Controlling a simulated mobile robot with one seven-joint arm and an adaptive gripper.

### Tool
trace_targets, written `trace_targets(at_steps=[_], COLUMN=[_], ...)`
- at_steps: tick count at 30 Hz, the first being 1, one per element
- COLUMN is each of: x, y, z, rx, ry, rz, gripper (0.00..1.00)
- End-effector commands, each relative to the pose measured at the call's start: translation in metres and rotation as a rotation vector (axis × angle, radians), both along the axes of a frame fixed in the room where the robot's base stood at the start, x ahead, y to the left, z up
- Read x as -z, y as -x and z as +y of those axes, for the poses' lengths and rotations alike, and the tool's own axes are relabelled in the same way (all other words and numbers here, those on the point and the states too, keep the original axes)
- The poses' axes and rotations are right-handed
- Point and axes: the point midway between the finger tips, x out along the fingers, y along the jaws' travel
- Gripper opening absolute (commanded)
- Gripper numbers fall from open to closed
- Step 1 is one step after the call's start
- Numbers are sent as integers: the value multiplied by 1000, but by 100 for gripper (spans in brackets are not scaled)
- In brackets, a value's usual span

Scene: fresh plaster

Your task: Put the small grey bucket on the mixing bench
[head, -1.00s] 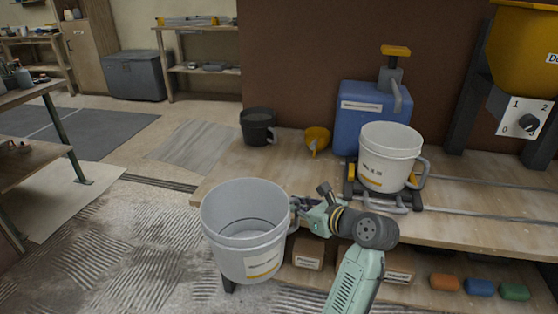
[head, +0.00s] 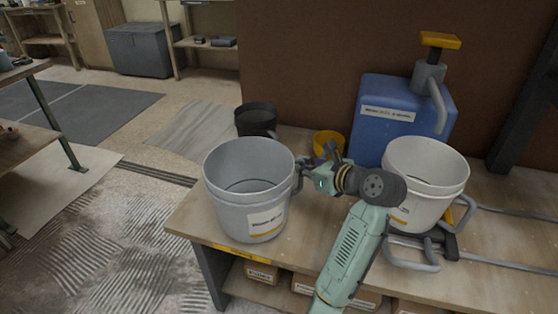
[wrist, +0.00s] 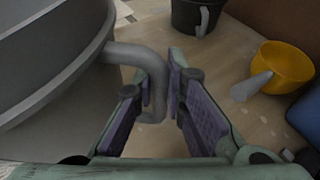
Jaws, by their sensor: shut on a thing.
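The small grey bucket (head: 248,190) is upright at the left end of the mixing bench (head: 190,215) in the head view. Its base shows over the bench top near the front left corner; I cannot tell if it touches the wood. My gripper (head: 308,172) is at the bucket's right side, shut on its handle. In the wrist view the grey handle (wrist: 150,65) runs between the pads of my gripper (wrist: 165,100), and the bucket wall (wrist: 50,70) fills the left. The bucket looks empty inside.
A black bucket (head: 256,122) and a yellow scoop (head: 328,143) stand behind on the bench. To the right are a white bucket (head: 425,170) on a metal stand and a blue container (head: 400,110) with a pump. Boxes (head: 262,272) sit on the lower shelf.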

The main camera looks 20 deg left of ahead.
Motion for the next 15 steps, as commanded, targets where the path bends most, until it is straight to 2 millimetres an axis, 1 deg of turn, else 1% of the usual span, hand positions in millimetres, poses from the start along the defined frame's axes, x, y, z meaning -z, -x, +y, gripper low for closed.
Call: trace_targets(at_steps=[1, 6, 12, 15], x=[0, 3, 7, 10], y=[-7, -40, -79, -93], z=[9, 41, 76, 90], rx=[-5, -6, -4, -3], ry=[-1, 0, -1, -1], rz=[1, 2, 0, 1], gripper=[0, 0, 0, 0])
